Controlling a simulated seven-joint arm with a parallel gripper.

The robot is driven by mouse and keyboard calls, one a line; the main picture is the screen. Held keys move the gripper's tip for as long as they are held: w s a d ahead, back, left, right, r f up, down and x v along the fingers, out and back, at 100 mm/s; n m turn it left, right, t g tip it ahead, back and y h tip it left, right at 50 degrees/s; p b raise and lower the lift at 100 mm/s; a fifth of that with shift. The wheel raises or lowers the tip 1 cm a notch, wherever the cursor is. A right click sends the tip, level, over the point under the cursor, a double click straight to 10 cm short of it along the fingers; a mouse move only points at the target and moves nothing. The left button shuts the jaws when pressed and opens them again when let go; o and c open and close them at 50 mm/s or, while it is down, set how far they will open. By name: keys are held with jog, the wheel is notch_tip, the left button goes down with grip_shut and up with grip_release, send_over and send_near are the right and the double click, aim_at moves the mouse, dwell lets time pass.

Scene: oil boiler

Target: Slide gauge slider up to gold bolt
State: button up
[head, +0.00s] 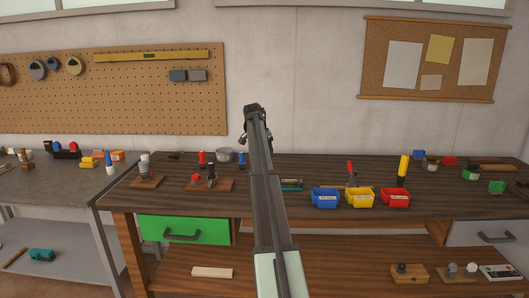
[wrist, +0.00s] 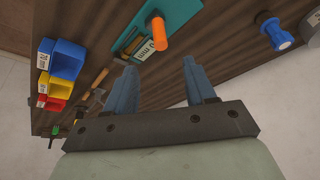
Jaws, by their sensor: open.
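A teal gauge (wrist: 184,10) lies on the workbench in the wrist view, cut off by the top edge. An orange upright peg (wrist: 160,36), which looks like its slider, stands at its near side beside a white "mm" label (wrist: 146,50). In the head view, only the gauge's right part (head: 292,185) shows beside my arm. I cannot make out a gold bolt for certain. My gripper (wrist: 158,76) is open and empty, its two blue-grey fingers apart and clear of the gauge. In the head view it is small and dark at the arm's far end.
Blue (head: 325,197), yellow (head: 360,197) and red (head: 395,197) bins stand right of the gauge in the head view. A blue knob (wrist: 276,34) stands on the other side in the wrist view. The wall is behind the bench.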

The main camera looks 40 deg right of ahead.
jog(key=shift+n, duration=0.4)
jog(key=x, duration=1.4)
jog(key=shift+c, duration=0.3)
grip_shut()
